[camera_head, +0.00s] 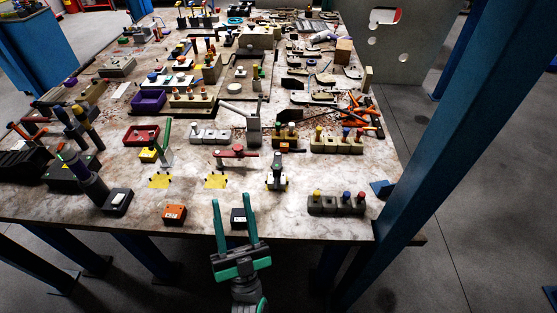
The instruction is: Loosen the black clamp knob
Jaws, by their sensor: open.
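My gripper (233,200) is at the bottom centre, with its two green fingers spread apart and nothing held between them. It is at the table's front edge. A small black block with a white label (239,218) shows between the fingers. A grey upright clamp (275,173) with a dark top stands on the table beyond the right finger, apart from it. A clamp with a red handle (233,153) and one with a green handle (167,140) stand farther back. I cannot tell which small dark part is the black clamp knob.
The worn table (205,199) is crowded with fixtures and tools towards the back. An orange block (174,214) and another black block (117,201) lie near the front edge. A grey block with coloured knobs (336,204) is at right. A blue post (425,145) rises beside the table.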

